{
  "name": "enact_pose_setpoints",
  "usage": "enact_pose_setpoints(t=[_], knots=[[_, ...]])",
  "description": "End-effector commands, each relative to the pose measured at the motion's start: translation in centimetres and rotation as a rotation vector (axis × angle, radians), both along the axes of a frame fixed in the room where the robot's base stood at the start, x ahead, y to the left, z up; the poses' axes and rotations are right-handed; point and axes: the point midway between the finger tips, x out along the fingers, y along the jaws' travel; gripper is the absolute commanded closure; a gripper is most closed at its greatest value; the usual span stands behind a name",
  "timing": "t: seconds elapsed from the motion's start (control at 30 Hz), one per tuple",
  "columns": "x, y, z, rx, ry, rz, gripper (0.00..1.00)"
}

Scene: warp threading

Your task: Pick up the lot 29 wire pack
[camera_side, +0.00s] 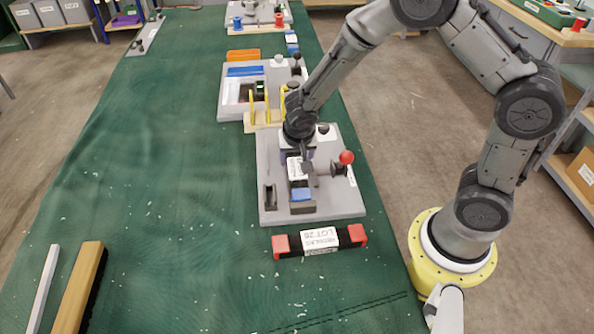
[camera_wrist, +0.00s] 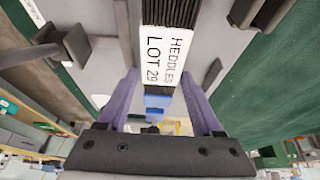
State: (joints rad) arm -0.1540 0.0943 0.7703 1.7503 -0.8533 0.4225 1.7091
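The lot 29 wire pack is dark and ridged, with a white label reading "HEDDLES LOT 29" (camera_wrist: 168,55) in the wrist view. In the side view its label (camera_side: 295,167) shows on the grey fixture plate (camera_side: 340,198), below my gripper. My gripper (camera_wrist: 160,80) points at the pack, with a purple finger on each side of the label's lower end.
A red-knobbed lever (camera_side: 346,158) stands on the plate right of the pack. A black pack with red ends (camera_side: 282,245) and a white lot label lies on the green cloth in front. Another fixture (camera_side: 232,100) stands behind. The cloth to the left is mostly clear.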

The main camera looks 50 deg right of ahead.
Motion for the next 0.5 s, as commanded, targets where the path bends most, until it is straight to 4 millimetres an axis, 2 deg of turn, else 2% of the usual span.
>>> enact_pose_setpoints(t=[0.03,0.33,0.5], knots=[[0.01,0.01,0.03,0.000,0.000,0.000,0.44],[0.00,0.02,0.06,0.001,-0.001,0.000,0.98],[0.02,0.03,0.07,0.000,-0.001,0.000,1.00]])
